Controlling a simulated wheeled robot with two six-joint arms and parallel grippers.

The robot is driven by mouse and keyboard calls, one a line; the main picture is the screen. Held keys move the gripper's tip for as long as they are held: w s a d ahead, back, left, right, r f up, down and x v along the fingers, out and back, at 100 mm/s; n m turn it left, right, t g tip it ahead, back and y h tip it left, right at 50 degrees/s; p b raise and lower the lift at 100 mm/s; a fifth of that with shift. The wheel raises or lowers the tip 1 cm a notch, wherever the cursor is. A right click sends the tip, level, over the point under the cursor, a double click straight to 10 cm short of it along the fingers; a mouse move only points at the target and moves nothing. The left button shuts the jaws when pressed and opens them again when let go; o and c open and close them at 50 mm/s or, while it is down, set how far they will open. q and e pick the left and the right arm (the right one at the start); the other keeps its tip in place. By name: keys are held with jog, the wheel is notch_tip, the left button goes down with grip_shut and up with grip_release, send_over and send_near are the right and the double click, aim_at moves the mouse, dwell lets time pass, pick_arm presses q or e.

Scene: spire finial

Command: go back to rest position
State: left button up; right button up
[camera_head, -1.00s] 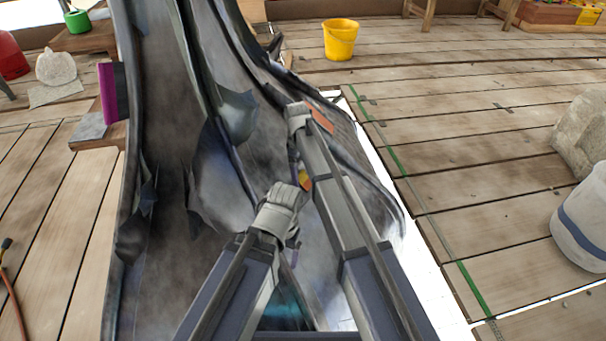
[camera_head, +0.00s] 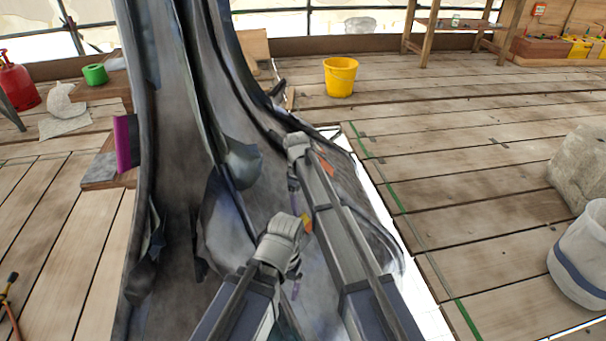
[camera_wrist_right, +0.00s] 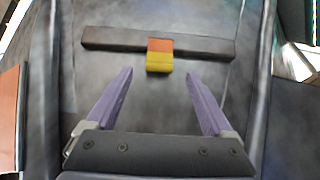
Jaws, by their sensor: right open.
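My right gripper (camera_wrist_right: 160,82) is open in the right wrist view, with two purple fingers apart and nothing between them. Ahead of its fingertips, an orange and yellow block (camera_wrist_right: 160,55) sits at the middle of a dark bar (camera_wrist_right: 205,46) on a grey surface. In the head view my right arm reaches up over the dark spire (camera_head: 175,130), and its gripper (camera_head: 293,188) is mostly hidden behind the arm's end. An orange and yellow patch (camera_head: 307,223) shows between my two arms. My left arm reaches in lower down; its jaws are largely hidden.
A yellow bucket (camera_head: 340,77) stands on the plank deck behind. A white bucket (camera_head: 582,255) and a stone block (camera_head: 580,165) stand at the right. A red bottle (camera_head: 17,82) and a green roll (camera_head: 96,74) are at the left.

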aim_at(305, 221)
jog(key=shift+f, duration=0.2)
jog(key=f+b, duration=0.7)
jog(key=b, duration=0.1)
jog(key=shift+s+d+f, duration=0.2)
jog(key=shift+d+f, duration=0.1)
jog(key=shift+f, duration=0.05)
jog(key=shift+s+r, duration=0.1)
jog(key=shift+r, duration=0.1)
